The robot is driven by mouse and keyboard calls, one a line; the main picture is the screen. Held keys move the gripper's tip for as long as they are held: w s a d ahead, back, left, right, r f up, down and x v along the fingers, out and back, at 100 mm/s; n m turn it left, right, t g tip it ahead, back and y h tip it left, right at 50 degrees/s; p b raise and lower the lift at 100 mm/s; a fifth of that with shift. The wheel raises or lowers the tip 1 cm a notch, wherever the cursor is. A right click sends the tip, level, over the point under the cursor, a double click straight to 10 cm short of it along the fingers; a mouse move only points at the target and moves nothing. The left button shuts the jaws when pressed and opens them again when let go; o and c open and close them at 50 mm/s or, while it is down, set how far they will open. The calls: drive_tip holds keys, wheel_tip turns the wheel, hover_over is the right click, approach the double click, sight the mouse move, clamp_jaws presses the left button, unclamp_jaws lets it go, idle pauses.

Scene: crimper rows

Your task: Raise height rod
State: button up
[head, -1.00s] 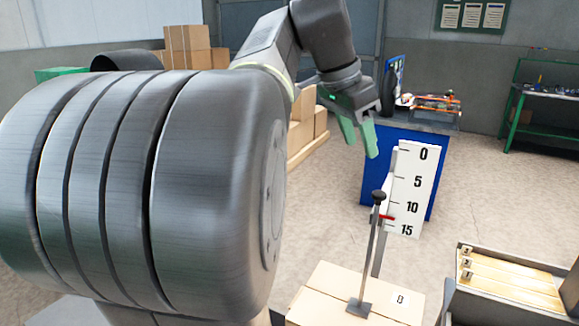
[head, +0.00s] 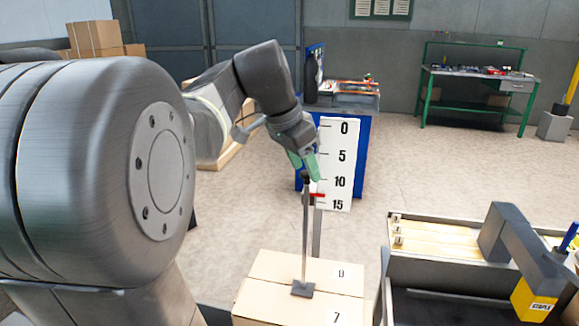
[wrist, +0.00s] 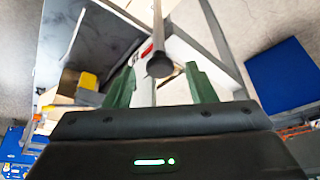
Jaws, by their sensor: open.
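The height rod (head: 305,235) is a thin grey upright bar with a dark foot on a cardboard box and a black knob at its top. A white scale board (head: 338,165) marked 0, 5, 10, 15 stands behind it, with a red pointer (head: 316,195) near the 15 end. My gripper (head: 304,168) is at the rod's top, its green fingers pointing down. In the wrist view the black knob (wrist: 159,66) lies between the two open green fingers (wrist: 160,88), apparently not gripped. Whether a finger touches it cannot be told.
The cardboard box (head: 262,268) carries number labels. To the right stands a grey bin (head: 440,262) with wooden slats and a yellow-and-black STAPLE tool (head: 533,300). A blue cabinet (head: 360,165) is behind the scale, and a green workbench (head: 475,85) is farther back. Open floor lies between.

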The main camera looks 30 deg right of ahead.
drive_tip(key=shift+d+f, duration=0.1)
drive_tip(key=shift+f, duration=0.1)
clamp_jaws()
drive_tip(key=shift+r, duration=0.1)
wheel_tip(320, 180, up, 16)
drive_tip(key=p, duration=1.3)
